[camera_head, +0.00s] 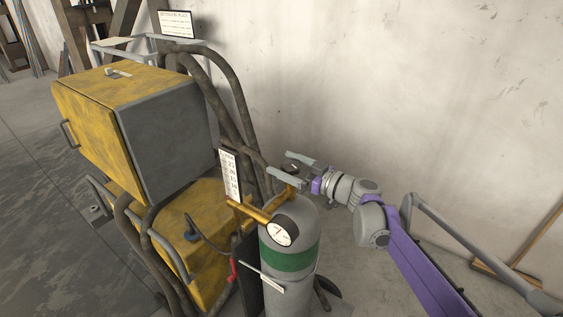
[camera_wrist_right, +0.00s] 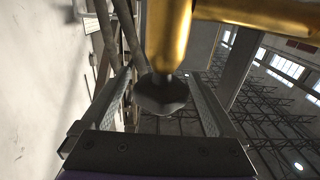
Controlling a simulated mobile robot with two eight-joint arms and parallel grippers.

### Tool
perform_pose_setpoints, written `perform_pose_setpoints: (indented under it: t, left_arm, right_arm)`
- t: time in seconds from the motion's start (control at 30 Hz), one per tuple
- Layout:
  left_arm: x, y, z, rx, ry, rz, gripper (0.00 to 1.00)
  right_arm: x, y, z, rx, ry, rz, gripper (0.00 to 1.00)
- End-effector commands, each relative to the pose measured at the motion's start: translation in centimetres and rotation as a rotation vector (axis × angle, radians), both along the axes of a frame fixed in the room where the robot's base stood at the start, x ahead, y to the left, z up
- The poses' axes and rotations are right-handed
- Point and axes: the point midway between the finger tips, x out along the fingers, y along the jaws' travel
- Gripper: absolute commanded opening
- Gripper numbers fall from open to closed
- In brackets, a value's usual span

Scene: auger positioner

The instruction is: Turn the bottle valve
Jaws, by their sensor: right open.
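The grey gas bottle (camera_head: 301,236) with a green band stands upright at the lower middle of the head view. In the right wrist view, a dark round valve knob (camera_wrist_right: 162,95) on the brass stem (camera_wrist_right: 167,35) lies between the two spread fingers. I cannot tell whether either finger touches it. My left gripper is not in view.
A yellow and grey machine (camera_head: 165,140) on a cart stands left of the bottle, with thick dark hoses (camera_head: 225,95) behind it. A pale wall (camera_head: 400,90) is close behind the bottle and arm. A small white sign (camera_head: 176,24) stands at the top.

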Motion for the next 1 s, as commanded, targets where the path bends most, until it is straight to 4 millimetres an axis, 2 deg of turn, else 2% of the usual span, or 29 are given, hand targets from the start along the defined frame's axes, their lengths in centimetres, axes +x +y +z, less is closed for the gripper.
perform_pose_setpoints:
  t: [0.13,0.47,0.9,0.93,1.0]
  left_arm:
    - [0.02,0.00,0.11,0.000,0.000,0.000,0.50]
    - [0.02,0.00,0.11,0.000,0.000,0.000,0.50]
    - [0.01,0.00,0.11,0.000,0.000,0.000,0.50]
    - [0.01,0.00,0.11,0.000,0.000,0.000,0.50]
    - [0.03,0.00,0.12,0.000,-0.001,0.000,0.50]
  right_arm:
    - [0.64,1.06,0.02,0.000,0.000,0.002,0.94]
    - [0.80,1.25,-0.01,0.000,0.000,0.000,0.92]
    - [0.79,1.23,-0.01,0.000,0.000,0.001,0.13]
    - [0.79,1.23,-0.01,0.000,0.000,0.001,0.09]
    - [0.79,1.23,-0.01,0.000,0.000,0.002,0.09]
